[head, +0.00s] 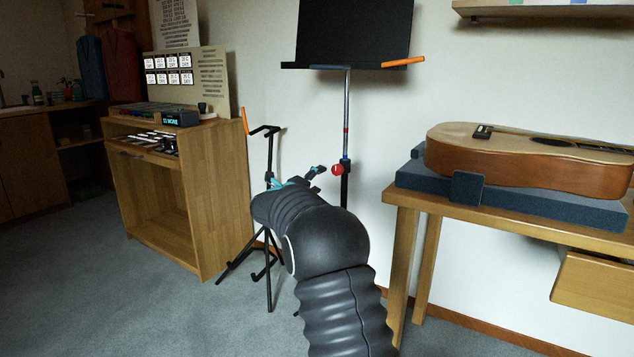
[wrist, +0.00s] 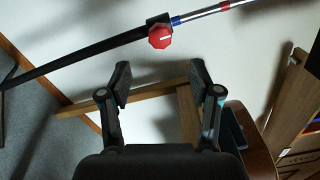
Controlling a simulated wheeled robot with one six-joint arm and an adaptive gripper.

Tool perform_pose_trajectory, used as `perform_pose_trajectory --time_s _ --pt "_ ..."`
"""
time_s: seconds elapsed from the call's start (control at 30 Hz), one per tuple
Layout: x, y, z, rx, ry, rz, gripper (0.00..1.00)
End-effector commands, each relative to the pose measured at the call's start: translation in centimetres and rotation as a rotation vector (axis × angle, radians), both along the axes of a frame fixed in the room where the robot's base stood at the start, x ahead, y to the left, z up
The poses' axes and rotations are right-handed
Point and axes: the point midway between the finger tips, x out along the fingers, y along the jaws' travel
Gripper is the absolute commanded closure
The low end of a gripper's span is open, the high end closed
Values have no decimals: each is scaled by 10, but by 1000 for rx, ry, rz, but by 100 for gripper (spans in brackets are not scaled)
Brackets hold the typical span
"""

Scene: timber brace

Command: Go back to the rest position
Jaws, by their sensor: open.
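My gripper (head: 298,179) is at the end of my dark arm in the middle of the head view, in front of the music stand. In the wrist view my gripper (wrist: 160,75) has its two fingers spread, with nothing between them. The music stand has a black desk (head: 355,32) and an upright pole (head: 347,110). Its red knob (head: 337,169) appears just right of my gripper, and the knob (wrist: 160,37) lies beyond the fingertips in the wrist view, apart from them. My arm hides the stand's lower part in the head view.
A wooden table (head: 402,200) at right bears a blue-grey padded block (head: 600,213) with an acoustic guitar (head: 525,165). A wooden cabinet (head: 205,190) stands at left. A black tripod stand (head: 268,205) is beside my arm. Carpet (head: 150,310) at front left is clear.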

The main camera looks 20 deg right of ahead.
Motion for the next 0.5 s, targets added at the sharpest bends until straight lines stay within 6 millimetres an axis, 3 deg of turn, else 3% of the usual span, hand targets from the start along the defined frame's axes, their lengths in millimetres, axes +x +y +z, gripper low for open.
perform_pose_trajectory --time_s 0.37,0.5 --pt "2 1 -1 -12 21 7 37" --pt "22 21 -12 -50 125 139 37"
